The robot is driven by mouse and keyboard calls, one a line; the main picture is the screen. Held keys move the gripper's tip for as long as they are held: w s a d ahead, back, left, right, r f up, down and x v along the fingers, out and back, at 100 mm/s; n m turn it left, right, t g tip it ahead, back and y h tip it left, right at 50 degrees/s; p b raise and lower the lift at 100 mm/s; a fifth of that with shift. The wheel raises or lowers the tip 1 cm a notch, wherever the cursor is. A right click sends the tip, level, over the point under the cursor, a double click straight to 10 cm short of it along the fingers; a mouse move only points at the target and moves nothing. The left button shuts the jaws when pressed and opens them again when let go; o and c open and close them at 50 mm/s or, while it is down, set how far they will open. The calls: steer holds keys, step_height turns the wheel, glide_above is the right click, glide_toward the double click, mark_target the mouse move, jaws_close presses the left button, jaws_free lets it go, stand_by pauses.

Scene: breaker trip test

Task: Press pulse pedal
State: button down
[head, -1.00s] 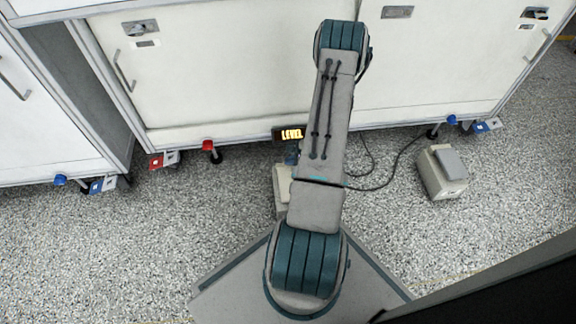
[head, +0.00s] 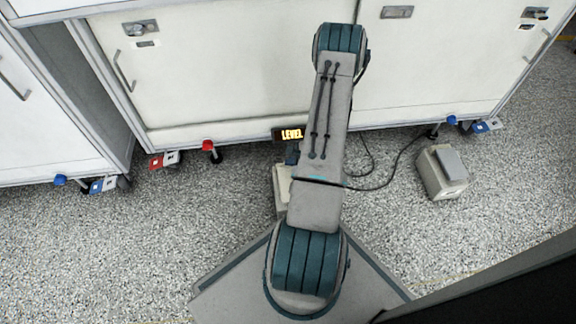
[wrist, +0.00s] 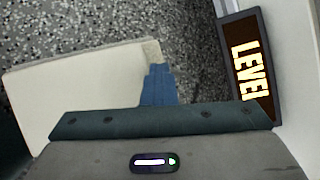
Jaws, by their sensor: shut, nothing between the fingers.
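A beige pedal box (head: 282,178) stands on the floor, partly hidden behind my arm in the head view. In the wrist view, a pale box surface (wrist: 85,88) lies at the left. My gripper (wrist: 157,82) is shut and empty, its blue fingers overlapping this surface near its right edge. I cannot tell whether they touch. In the head view, part of my gripper (head: 292,154) shows beside my arm, above the box. A second beige box with a grey pedal plate (head: 449,164) stands apart at the right. No label shows which is the pulse pedal.
White cabinets (head: 230,70) stand behind. A black cable (head: 385,170) crosses the floor. Red (head: 208,146) and blue caster parts line the cabinet bottoms.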

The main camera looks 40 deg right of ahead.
steer(key=shift+s+a+f, duration=0.1)
steer(key=shift+s+f, duration=0.1)
steer(key=shift+f, duration=0.3)
steer(key=shift+s+a+f, duration=0.1)
steer(key=shift+s+f, duration=0.1)
steer(key=shift+f, duration=0.25)
stand_by(0.7)
steer(key=shift+r, duration=0.15)
steer(key=shift+r+p, duration=0.6)
steer(key=shift+r, duration=0.4)
steer(key=shift+w+d+r, duration=0.1)
steer(key=shift+w+r, duration=0.05)
steer(key=shift+r, duration=0.05)
steer(key=shift+r, duration=0.1)
steer(key=shift+w+d+r+p, duration=0.1)
steer(key=shift+w+r+p, duration=0.1)
steer(key=shift+r+p, duration=0.8)
steer(key=shift+w+d+r+p, duration=0.15)
steer(key=shift+r+p, duration=0.25)
steer(key=shift+r, duration=1.05)
steer(key=shift+a, duration=0.1)
